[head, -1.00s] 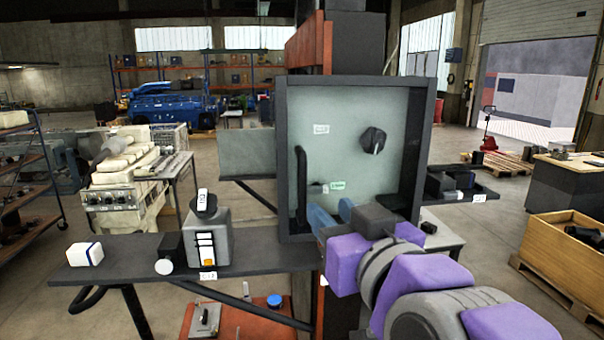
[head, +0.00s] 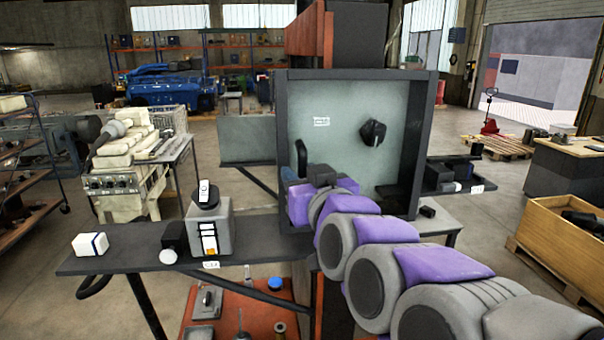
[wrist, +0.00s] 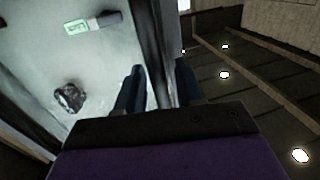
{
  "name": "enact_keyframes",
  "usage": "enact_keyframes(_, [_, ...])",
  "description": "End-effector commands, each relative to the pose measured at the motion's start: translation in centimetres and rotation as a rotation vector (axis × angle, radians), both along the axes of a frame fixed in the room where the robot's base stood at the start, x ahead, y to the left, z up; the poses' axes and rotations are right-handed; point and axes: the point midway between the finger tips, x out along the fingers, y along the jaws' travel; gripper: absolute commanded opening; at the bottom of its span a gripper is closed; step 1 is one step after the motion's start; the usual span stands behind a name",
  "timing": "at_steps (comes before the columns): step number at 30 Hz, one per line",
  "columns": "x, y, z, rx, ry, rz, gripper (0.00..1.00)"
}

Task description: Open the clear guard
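The clear guard (head: 345,165) covers the front of a dark-framed box; it looks closed, with a black switch knob (head: 372,132) seen behind it. A black upright handle (head: 300,155) stands at the guard's left edge, its lower part hidden by my arm. My gripper (wrist: 158,88) is at this left edge, mostly hidden behind my purple wrist in the head view. In the wrist view its two blue fingers are apart, with a dark bar between them. I cannot tell whether the bar is the handle or the box frame, or whether the fingers touch it.
A shelf (head: 130,255) at the left bears a grey box (head: 210,230) with a black top and a white block (head: 90,243). Another shelf (head: 475,182) with small parts is at the right. A red cart (head: 245,320) stands below.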

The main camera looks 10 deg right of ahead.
Motion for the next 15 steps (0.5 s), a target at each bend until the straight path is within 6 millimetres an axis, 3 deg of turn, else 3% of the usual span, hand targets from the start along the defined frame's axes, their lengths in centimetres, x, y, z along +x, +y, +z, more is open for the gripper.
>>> enact_keyframes(9, [0.17,0.03,-0.03,0.000,0.000,0.000,0.37])
enact_keyframes(15, [0.17,0.03,-0.04,0.000,0.000,0.000,0.18])
